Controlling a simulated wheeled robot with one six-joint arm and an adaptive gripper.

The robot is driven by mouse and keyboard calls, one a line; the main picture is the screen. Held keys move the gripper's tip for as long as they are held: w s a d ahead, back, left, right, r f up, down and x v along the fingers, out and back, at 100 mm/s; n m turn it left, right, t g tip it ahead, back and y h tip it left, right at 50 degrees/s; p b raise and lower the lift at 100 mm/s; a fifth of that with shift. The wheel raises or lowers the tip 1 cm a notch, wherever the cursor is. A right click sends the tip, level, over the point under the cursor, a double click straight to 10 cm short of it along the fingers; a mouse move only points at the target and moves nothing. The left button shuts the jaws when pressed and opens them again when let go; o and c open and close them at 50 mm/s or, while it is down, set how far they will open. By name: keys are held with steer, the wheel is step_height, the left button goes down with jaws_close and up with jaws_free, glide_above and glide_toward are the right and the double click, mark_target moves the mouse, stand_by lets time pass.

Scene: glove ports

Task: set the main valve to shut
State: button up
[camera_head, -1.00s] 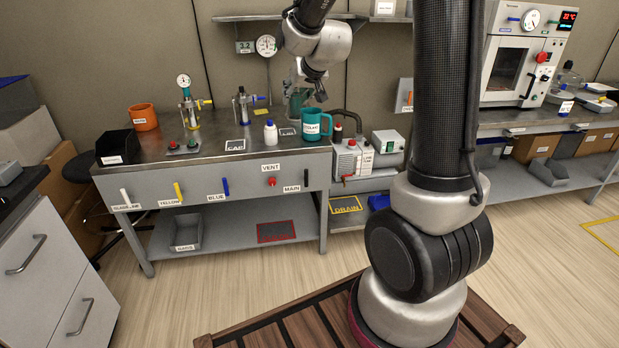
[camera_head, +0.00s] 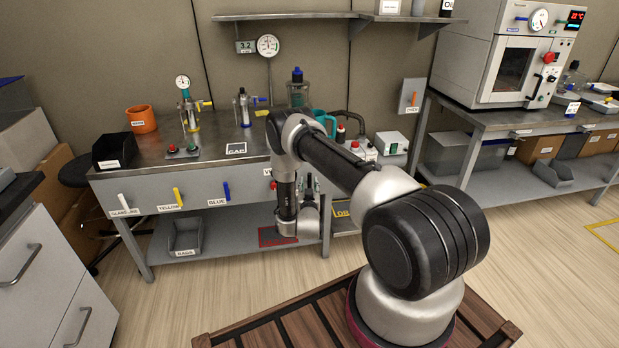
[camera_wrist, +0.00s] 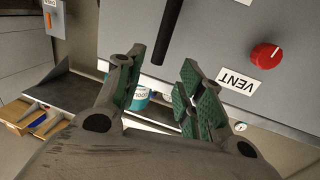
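The main valve's black lever (camera_wrist: 168,30) shows in the wrist view on the grey front panel, running nearly upright in that picture. In the head view my arm hides the lever and its MAIN label. My gripper (camera_wrist: 163,75) is open, with green-padded fingers apart on either side of a gap. The lever lies just beyond the fingertips, in line with the gap, and nothing is held. In the head view my wrist is in front of the right part of the bench's panel. The lever's set position cannot be read.
A red knob (camera_wrist: 265,57) with an upside-down VENT label (camera_wrist: 238,82) is close to the right of the lever in the wrist view. Blue (camera_head: 227,191), yellow (camera_head: 178,197) and white (camera_head: 124,200) levers sit along the panel. A teal mug (camera_wrist: 140,97) stands on the bench.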

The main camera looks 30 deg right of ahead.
mark_target(310, 178)
steer(key=x, duration=0.7)
steer(key=shift+w+d+f, duration=0.15)
steer(key=shift+d, duration=0.1)
jaws_close()
